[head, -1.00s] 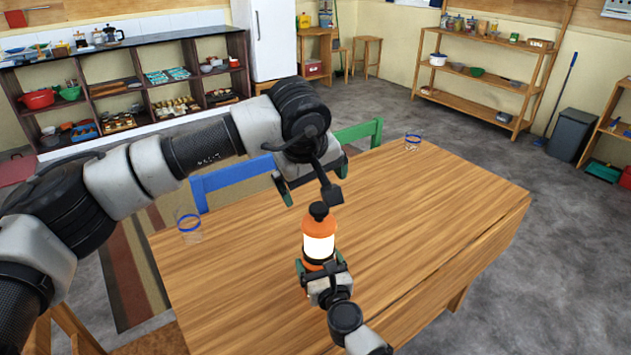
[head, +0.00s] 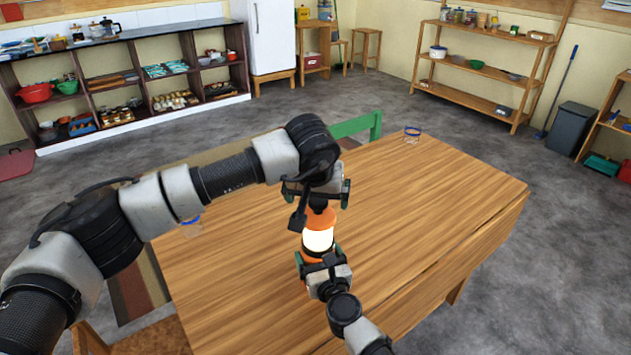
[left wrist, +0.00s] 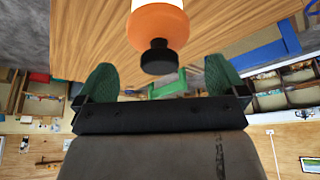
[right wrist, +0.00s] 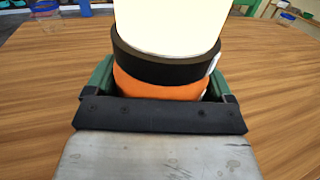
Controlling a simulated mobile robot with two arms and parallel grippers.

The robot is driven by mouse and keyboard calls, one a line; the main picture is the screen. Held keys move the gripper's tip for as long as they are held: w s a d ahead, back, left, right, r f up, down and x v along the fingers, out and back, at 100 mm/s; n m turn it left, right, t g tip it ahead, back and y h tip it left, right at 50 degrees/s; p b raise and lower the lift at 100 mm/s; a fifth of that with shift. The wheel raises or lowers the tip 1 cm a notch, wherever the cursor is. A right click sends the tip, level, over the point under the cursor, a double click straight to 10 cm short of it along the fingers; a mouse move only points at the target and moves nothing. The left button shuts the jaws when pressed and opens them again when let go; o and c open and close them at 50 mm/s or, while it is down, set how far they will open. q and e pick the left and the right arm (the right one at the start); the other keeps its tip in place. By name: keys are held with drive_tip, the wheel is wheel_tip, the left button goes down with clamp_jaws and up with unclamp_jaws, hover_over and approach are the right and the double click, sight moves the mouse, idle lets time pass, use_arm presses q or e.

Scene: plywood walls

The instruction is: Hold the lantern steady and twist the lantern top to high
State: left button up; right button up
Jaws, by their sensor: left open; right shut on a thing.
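The lantern (head: 318,241) stands upright on the wooden table, with an orange top, a glowing pale middle and an orange base with a black band. My right gripper (head: 318,262) is shut on its base; the right wrist view shows the green fingers on both sides of the orange base (right wrist: 160,84). My left gripper (head: 318,197) is open above the lantern top. In the left wrist view, the black knob (left wrist: 159,57) and orange top (left wrist: 158,27) lie ahead of and between the open green fingers (left wrist: 160,78), apparently not touching them.
The wooden table (head: 420,220) is mostly clear. A blue-rimmed glass (head: 412,135) stands at its far corner, and another (head: 190,225) at the left is partly behind my left arm. A green chair (head: 357,126) stands behind the table.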

use_arm(q)
drive_tip(key=shift+x, duration=2.2)
drive_tip(key=c, duration=0.9)
drive_tip(key=shift+a+n+y, duration=0.1)
drive_tip(key=shift+n+y, duration=0.5)
drive_tip(key=shift+n, duration=0.8)
drive_tip(key=shift+n+y, duration=0.4)
drive_tip(key=shift+n, duration=0.5)
drive_tip(key=shift+a+n, duration=0.1)
drive_tip(key=shift+n, duration=0.4)
